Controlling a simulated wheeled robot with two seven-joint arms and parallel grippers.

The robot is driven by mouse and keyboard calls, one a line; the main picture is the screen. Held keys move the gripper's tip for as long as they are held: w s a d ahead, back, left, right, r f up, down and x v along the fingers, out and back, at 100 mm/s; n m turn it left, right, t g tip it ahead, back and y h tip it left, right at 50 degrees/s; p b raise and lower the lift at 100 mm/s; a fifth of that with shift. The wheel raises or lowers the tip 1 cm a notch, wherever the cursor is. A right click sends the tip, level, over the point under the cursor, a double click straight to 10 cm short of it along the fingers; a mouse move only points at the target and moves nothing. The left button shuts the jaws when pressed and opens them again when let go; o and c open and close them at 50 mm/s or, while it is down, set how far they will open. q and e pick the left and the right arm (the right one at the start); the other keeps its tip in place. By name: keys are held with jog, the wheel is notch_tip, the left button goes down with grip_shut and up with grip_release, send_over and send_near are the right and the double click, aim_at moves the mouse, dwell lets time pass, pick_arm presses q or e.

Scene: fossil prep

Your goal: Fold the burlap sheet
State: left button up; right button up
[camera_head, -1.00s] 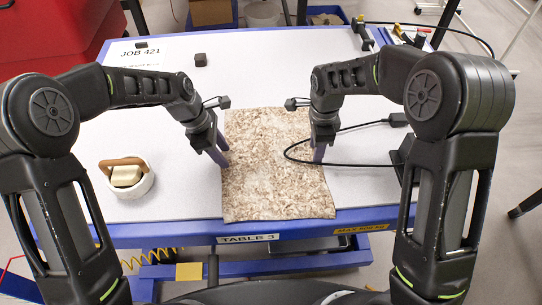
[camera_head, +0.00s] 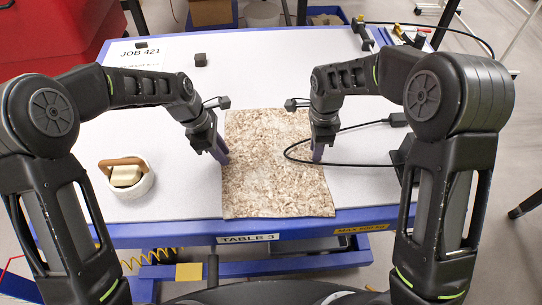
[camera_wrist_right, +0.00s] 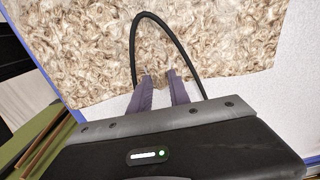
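The burlap sheet (camera_head: 270,175) is a mottled tan and brown rectangle. It lies flat on the table, and its near edge reaches the table's front edge. My left gripper (camera_head: 223,158) is at the sheet's left edge, with its fingers close together on that edge. My right gripper (camera_head: 317,158) is at the right edge. In the right wrist view, a small bit of burlap shows between the right gripper's fingertips (camera_wrist_right: 159,76), and the sheet (camera_wrist_right: 215,35) spreads beyond them. The left fingertips' hold shows only from the head view.
A black cable (camera_head: 345,130) loops over the sheet's right side and past my right gripper. A small dark cube (camera_head: 200,60) lies farther back.

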pick_arm(q)
jog(key=shift+f, duration=0.1)
grip_shut()
pick_arm(e)
jog(key=shift+f, duration=0.1)
grip_shut()
dwell(0.3)
